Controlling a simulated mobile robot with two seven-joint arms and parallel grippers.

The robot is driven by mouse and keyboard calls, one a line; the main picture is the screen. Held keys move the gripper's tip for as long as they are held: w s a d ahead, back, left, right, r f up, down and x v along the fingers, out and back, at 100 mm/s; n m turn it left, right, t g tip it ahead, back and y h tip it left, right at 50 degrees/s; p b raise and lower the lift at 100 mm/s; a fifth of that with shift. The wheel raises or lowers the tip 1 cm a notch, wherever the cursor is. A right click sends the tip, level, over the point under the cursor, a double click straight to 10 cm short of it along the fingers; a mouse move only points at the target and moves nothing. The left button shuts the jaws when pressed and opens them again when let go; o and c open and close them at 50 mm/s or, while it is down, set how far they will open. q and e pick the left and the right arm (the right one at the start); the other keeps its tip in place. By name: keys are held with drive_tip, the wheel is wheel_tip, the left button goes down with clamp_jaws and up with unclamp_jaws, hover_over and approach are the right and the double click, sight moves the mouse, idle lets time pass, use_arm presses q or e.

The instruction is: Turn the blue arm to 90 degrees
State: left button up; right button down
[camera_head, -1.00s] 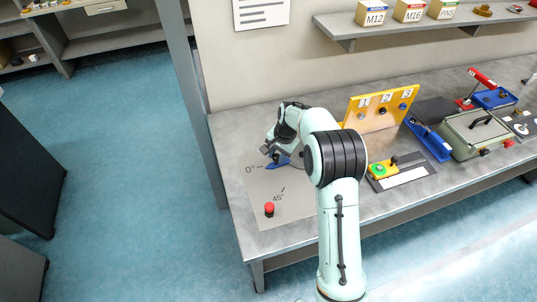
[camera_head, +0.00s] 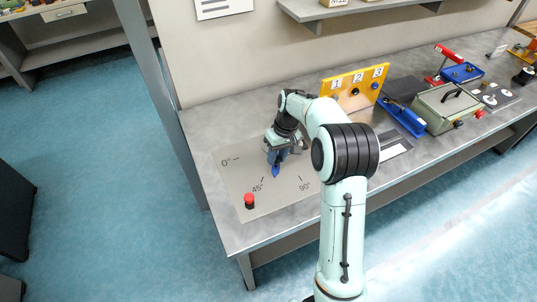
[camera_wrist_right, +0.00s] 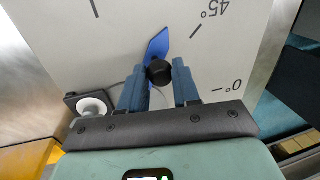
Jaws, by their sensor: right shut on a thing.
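The blue arm (camera_head: 275,171) is a pointer on a grey plate (camera_head: 232,180) marked 0°, 45° and 90°. Its tip lies between the 45° and 90° marks, nearer to 45°. It also shows in the right wrist view (camera_wrist_right: 157,43), with a black knob (camera_wrist_right: 158,71) at its near end. My right gripper (camera_head: 279,153) is over the plate, pointing down. In the right wrist view its fingers (camera_wrist_right: 159,78) are shut on the black knob, one on each side. The rest of the blue arm's near end is hidden by the gripper. My left gripper is not in view.
A red button (camera_head: 249,201) stands at the plate's front left corner. A yellow numbered panel (camera_head: 345,80), a blue fixture (camera_head: 402,116) and a green-grey case (camera_head: 446,109) stand to the right. The table's front left is clear.

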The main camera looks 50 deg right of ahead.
drive_tip(key=s+d+n, duration=0.2)
drive_tip(key=n, duration=0.1)
drive_tip(key=shift+s+d+r+g, duration=0.1)
drive_tip(key=shift+d+g, duration=0.05)
drive_tip(key=shift+g, duration=0.15)
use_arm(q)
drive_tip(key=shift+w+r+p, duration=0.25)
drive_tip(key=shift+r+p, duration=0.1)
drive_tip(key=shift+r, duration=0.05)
use_arm(e)
drive_tip(key=shift+s+d+n, duration=0.3)
drive_tip(key=shift+d+n, duration=0.2)
drive_tip(key=shift+n, duration=0.25)
drive_tip(key=shift+s+d+n, duration=0.25)
drive_tip(key=shift+d+n, duration=0.2)
drive_tip(key=shift+n, duration=0.3)
drive_tip(key=shift+g, duration=0.3)
drive_tip(key=c, duration=0.8)
unclamp_jaws()
